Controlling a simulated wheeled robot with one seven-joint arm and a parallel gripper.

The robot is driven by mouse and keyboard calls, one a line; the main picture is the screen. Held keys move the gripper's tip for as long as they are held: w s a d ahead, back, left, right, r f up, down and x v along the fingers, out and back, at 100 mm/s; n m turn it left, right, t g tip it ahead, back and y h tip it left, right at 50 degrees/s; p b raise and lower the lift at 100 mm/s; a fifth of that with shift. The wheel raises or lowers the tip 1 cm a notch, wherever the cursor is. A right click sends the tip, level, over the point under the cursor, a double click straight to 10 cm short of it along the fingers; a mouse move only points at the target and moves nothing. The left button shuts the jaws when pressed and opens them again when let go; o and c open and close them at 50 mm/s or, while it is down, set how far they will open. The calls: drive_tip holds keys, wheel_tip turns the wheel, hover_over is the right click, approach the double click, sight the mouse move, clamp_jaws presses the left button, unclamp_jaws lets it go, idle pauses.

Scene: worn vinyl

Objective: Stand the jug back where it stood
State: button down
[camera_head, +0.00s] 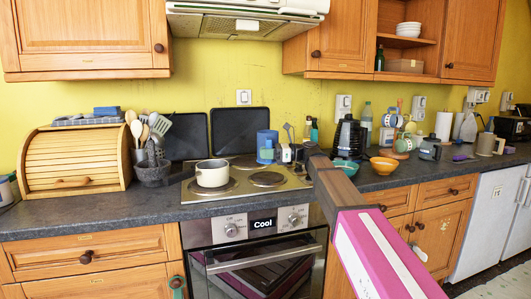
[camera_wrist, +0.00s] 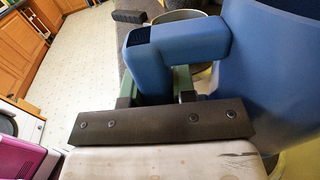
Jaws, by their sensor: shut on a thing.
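The blue jug (camera_head: 267,141) is at the back of the hob in the head view, right of the cream pot. It looks upright; I cannot tell whether its base touches the hob. In the wrist view the jug (camera_wrist: 268,75) fills the right side, with its handle (camera_wrist: 180,50) reaching left. My gripper (camera_wrist: 155,88) is shut on the handle, its green fingers on either side of it. In the head view my gripper (camera_head: 289,153) is small and partly hidden at the jug's right.
The cream pot (camera_head: 212,173) stands on the front left of the hob (camera_head: 240,184). A black kettle (camera_head: 349,137), a teal bowl (camera_head: 346,167) and an orange bowl (camera_head: 383,165) stand to the right. A utensil holder (camera_head: 152,170) and wooden bread bin (camera_head: 75,165) are left.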

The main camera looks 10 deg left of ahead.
idle(0.3)
drive_tip(key=shift+f, duration=2.85)
drive_tip(key=shift+f, duration=0.65)
drive_tip(key=c, duration=0.8)
unclamp_jaws()
drive_tip(key=shift+c, duration=0.2)
drive_tip(key=shift+d, duration=0.1)
drive_tip(key=shift+v, duration=3.85)
